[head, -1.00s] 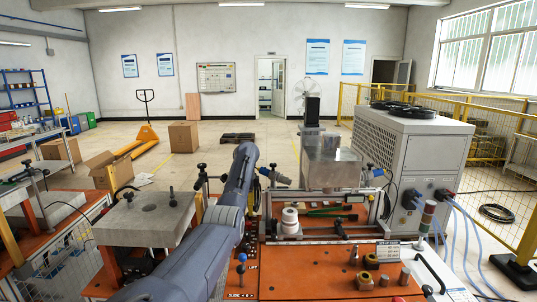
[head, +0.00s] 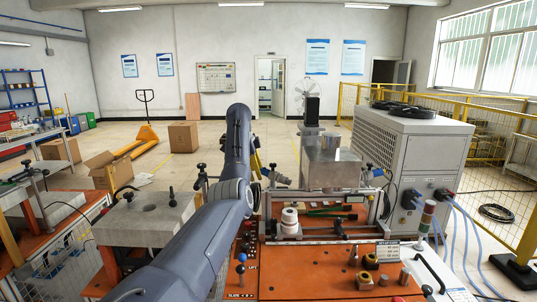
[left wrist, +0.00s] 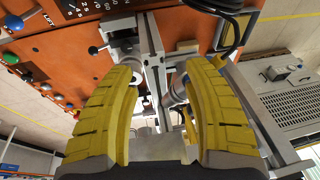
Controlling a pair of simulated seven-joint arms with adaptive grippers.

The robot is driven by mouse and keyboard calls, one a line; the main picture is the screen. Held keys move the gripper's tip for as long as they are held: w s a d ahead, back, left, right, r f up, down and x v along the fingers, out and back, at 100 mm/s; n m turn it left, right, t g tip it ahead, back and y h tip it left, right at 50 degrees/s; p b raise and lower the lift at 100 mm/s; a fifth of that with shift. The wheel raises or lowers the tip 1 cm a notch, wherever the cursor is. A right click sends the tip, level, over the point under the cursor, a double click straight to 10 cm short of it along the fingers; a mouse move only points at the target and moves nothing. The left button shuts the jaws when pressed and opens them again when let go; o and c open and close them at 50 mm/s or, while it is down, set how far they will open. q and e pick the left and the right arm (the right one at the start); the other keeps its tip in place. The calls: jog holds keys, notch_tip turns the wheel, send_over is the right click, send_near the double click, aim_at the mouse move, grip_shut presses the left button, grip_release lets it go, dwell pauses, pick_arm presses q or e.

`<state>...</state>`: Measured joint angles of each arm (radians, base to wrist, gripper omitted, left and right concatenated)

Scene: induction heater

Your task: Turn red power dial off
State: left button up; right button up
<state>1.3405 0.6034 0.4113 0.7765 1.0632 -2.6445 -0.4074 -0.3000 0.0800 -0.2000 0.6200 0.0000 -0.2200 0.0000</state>
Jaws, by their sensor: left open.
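My left gripper (head: 257,168) is mostly hidden behind my own arm in the head view, with some yellow showing near the back of the orange workbench (head: 310,256). In the left wrist view its two yellow fingers stand wide apart and empty (left wrist: 160,75). The orange control panel (left wrist: 60,55) shows at upper left there, with several small coloured knobs along its edge. My right gripper is not in view.
A blue-knobbed lever (head: 242,257) stands on the bench's left side. A grey chiller (head: 410,150) is at right. A stone-topped stand (head: 150,215) is at left.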

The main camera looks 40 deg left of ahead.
pick_arm(q)
jog(key=w+d+r+t, duration=0.2)
jog(key=w+r+t, duration=0.1)
jog(key=r, duration=0.4)
jog(key=shift+w+d+r+h, duration=0.15)
jog(key=shift+w+d+h, duration=0.2)
jog(key=shift+w, duration=0.3)
jog(key=shift+c, duration=0.2)
jog(key=s+a+f+g, duration=0.1)
jog(key=f, duration=0.1)
jog(key=s+a+f+m+g, duration=0.1)
jog(key=f, duration=0.2)
jog(key=s+a+f+m+y, duration=0.1)
jog(key=f, duration=0.1)
jog(key=shift+s+f+g, duration=0.2)
jog(key=shift+s+g, duration=0.1)
jog(key=shift+g, duration=0.1)
jog(key=shift+c, duration=1.1)
jog(key=m+g, duration=0.3)
jog(key=m, duration=0.5)
send_over(248, 223)
notch_tip(248, 223, down, 6)
jog(key=shift+y, duration=0.35)
notch_tip(248, 223, down, 17)
jog(key=shift+w+r, duration=0.1)
grip_shut()
